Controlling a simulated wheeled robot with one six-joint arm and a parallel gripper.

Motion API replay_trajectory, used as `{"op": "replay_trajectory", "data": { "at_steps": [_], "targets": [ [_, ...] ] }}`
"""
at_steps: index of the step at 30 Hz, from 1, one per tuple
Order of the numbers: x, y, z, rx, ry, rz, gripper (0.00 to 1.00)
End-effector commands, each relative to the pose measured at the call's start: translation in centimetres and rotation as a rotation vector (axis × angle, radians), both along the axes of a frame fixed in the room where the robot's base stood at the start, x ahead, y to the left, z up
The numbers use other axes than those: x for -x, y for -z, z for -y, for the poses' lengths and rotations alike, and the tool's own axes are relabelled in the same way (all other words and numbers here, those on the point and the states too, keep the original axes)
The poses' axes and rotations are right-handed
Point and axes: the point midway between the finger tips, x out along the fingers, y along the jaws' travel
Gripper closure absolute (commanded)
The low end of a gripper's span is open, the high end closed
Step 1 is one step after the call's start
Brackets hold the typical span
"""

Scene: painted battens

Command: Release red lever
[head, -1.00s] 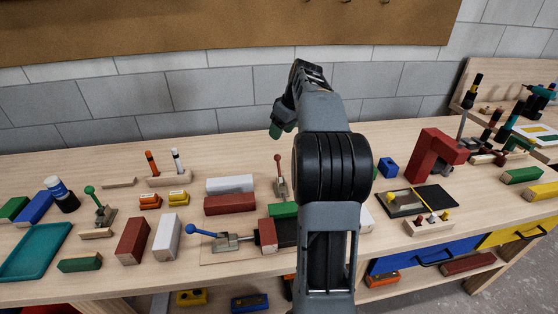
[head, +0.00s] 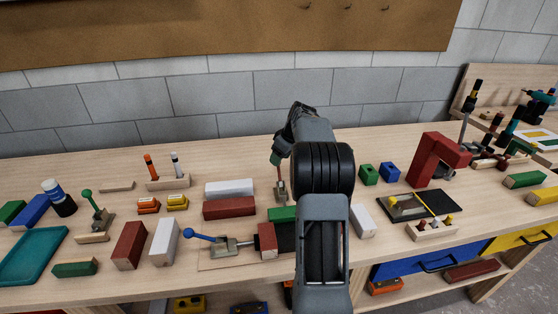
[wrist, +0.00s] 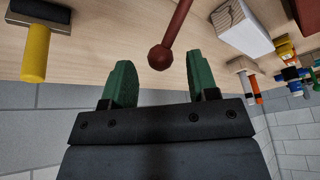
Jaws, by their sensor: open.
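The red lever (wrist: 178,28) runs down from the top of the wrist view and ends in a round red knob (wrist: 160,57). The knob lies between the tips of the two green fingers of my gripper (wrist: 161,72), with a visible gap on each side. My gripper is open and holds nothing. In the head view my gripper (head: 277,157) is at the top of the lever and hides its knob. The lever's lower shaft and metal base (head: 281,190) show below it, and the lever stands about upright.
A white block (head: 229,187) and a dark red block (head: 229,208) lie just left of the lever. A green block (head: 282,213) is in front of it. A blue-handled clamp (head: 222,243) stands nearer the front edge. Green and blue blocks (head: 390,171) lie to the right.

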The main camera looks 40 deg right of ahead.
Motion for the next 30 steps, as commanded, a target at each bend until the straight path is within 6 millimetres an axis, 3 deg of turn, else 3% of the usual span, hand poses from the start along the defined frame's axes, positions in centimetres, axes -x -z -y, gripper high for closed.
{"op": "replay_trajectory", "data": {
  "at_steps": [6,16,30],
  "targets": [
    [-0.47,1.29,-0.28,0.000,0.000,0.000,0.46],
    [-0.53,1.47,-0.31,0.001,0.000,0.000,0.46],
    [-0.47,1.44,-0.17,0.003,0.002,0.001,0.90]
  ]
}}
